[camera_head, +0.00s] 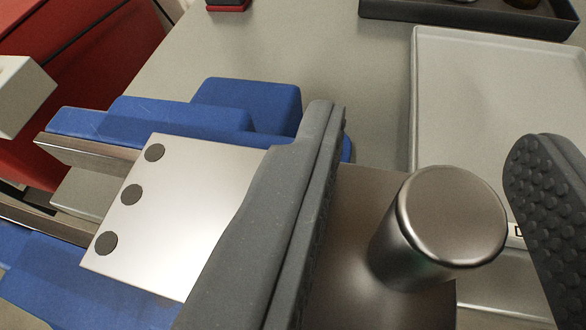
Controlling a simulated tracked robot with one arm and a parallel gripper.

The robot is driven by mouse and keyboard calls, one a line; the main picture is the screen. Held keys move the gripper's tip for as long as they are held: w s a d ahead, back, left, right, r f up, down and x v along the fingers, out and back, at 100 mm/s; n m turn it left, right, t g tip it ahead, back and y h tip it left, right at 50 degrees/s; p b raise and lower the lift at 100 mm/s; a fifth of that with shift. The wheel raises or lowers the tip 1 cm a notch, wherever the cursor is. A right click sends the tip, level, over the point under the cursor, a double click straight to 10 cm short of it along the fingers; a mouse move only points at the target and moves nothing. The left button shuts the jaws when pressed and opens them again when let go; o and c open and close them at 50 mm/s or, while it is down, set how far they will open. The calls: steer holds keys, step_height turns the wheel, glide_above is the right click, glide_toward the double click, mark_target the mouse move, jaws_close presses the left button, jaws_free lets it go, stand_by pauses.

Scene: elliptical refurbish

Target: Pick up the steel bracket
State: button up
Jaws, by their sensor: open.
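The steel bracket (170,220) is a bright flat plate with three dark round spots along its left end. It lies over a blue vise (170,115) with steel jaws. A darker plate (365,190) with an upright steel cylinder (450,220) shows on the other side of my left finger. It looks like the same piece continuing, but the finger hides the join. My gripper (428,135) is open, with its dark grey fingers on either side of the cylinder. The left finger crosses in front of the plate. Gaps show beside the cylinder; whether any finger touches the plate cannot be told.
A light grey tray (422,80) lies at the right, partly behind the cylinder and right finger. A dark tray (420,14) is at the top right. A red cabinet (75,65) stands at the left.

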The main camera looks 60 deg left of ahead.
steer(key=shift+x, duration=0.8)
jaws_close()
steer(key=shift+r, duration=0.1)
